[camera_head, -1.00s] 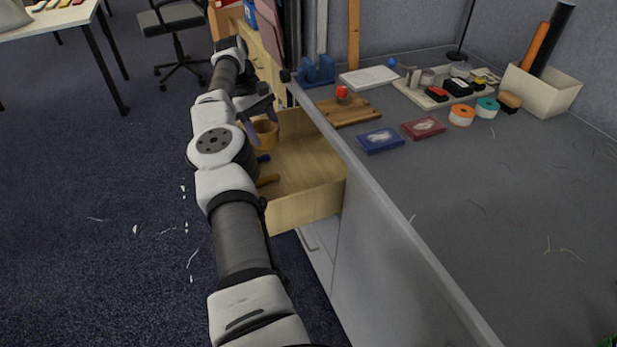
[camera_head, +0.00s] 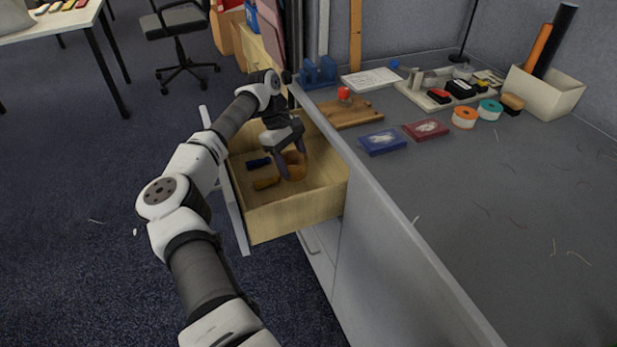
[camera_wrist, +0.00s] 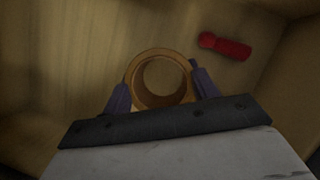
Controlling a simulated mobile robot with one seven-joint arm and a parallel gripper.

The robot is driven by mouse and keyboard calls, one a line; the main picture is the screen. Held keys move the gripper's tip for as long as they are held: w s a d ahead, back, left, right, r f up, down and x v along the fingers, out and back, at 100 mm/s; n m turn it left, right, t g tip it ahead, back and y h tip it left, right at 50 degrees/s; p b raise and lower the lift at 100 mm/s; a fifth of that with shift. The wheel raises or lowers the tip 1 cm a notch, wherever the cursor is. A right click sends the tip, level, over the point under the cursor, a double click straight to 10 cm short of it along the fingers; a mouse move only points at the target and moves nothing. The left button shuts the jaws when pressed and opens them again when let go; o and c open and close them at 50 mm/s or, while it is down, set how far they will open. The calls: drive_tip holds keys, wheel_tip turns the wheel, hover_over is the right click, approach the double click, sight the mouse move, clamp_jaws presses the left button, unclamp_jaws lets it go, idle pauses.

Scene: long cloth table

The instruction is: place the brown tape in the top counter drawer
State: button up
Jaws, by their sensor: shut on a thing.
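The brown tape (camera_head: 297,172) is a ring of orange-brown colour. My gripper (camera_head: 292,168) is shut on it, with one finger on each side. In the wrist view the tape (camera_wrist: 160,53) sits between the two purple fingers of the gripper (camera_wrist: 161,93), its open centre facing the camera. The tape is inside the open wooden top drawer (camera_head: 298,214), low over its floor. I cannot tell whether it touches the floor.
A dark blue item (camera_head: 258,162) and a yellow-orange item (camera_head: 266,183) lie in the drawer left of the tape. A red item (camera_wrist: 225,46) lies on its floor in the wrist view. The grey counter edge (camera_head: 380,205) rises right of the drawer.

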sight(305, 167)
drive_tip(key=shift+s+d+f, duration=0.55)
drive_tip(key=shift+s+d, duration=0.15)
drive_tip(key=shift+d, duration=0.2)
drive_tip(key=shift+s+d+f, duration=0.85)
drive_tip(key=shift+d+f, duration=0.25)
drive_tip(key=o, duration=1)
drive_tip(key=shift+f, duration=0.1)
drive_tip(key=shift+w+a+r, duration=0.15)
drive_tip(key=shift+r, duration=0.35)
drive_tip(key=w+a, duration=0.2)
drive_tip(key=a, duration=0.1)
drive_tip(key=w+a, duration=0.3)
drive_tip(key=w+a+b, duration=0.1)
drive_tip(key=w+a, duration=0.1)
drive_tip(key=a, duration=0.1)
drive_tip(key=shift+w+a+r, duration=0.15)
drive_tip(key=shift+a, duration=0.15)
